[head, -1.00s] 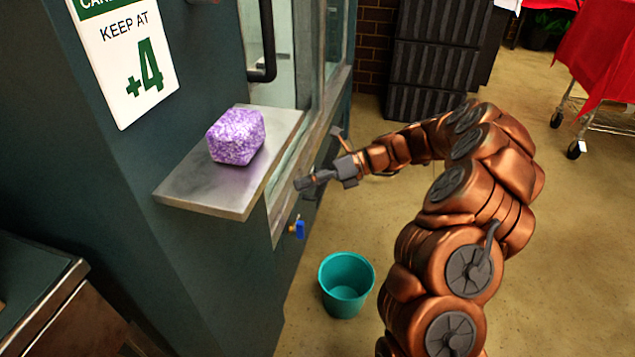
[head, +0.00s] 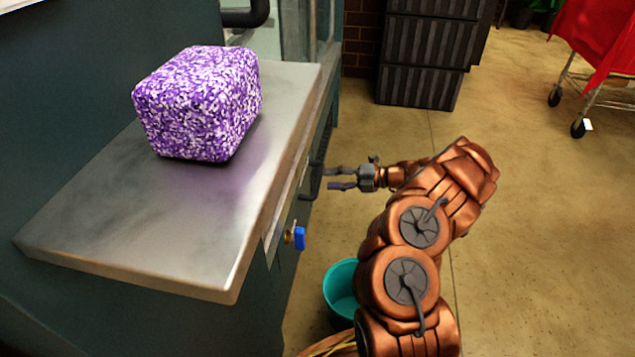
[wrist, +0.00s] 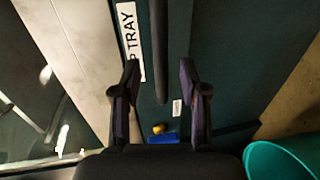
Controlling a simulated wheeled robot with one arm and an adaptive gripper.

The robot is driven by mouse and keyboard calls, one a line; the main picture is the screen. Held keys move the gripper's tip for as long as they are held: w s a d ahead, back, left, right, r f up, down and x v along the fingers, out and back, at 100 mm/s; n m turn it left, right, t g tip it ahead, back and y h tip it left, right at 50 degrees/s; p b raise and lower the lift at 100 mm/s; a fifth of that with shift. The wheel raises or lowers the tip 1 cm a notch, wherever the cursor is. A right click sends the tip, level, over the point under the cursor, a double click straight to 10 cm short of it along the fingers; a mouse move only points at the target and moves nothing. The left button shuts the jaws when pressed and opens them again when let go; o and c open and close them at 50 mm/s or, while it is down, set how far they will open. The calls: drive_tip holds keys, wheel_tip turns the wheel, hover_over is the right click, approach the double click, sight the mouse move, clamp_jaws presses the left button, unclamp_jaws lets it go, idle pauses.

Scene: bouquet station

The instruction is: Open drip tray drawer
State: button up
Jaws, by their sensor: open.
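The drip tray drawer (wrist: 210,50) shows as a dark green front in the wrist view, with a white label (wrist: 128,30) partly reading "P TRAY". A dark bar handle (wrist: 160,50) runs along this front. My gripper (wrist: 158,72) is open and empty, and the bar lies between its two fingertips in the picture. I cannot tell whether the fingers reach around the bar or stop short of it. In the head view my gripper (head: 334,178) is beside the cabinet's side, close to the dark bar (head: 318,165). The metal shelf hides most of the drawer front there.
A metal shelf (head: 100,215) juts out at left, with a purple speckled block (head: 198,105) on it. A blue-handled valve (head: 300,238) sits low on the cabinet, above a teal bucket (head: 341,285) on the floor. Black crates (head: 425,60) stand behind.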

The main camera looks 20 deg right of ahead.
sight(318, 178)
drive_tip(key=shift+b+x, duration=0.9)
drive_tip(key=shift+x, duration=1.55)
drive_tip(key=shift+c, duration=0.4)
drive_tip(key=shift+s, duration=0.1)
clamp_jaws()
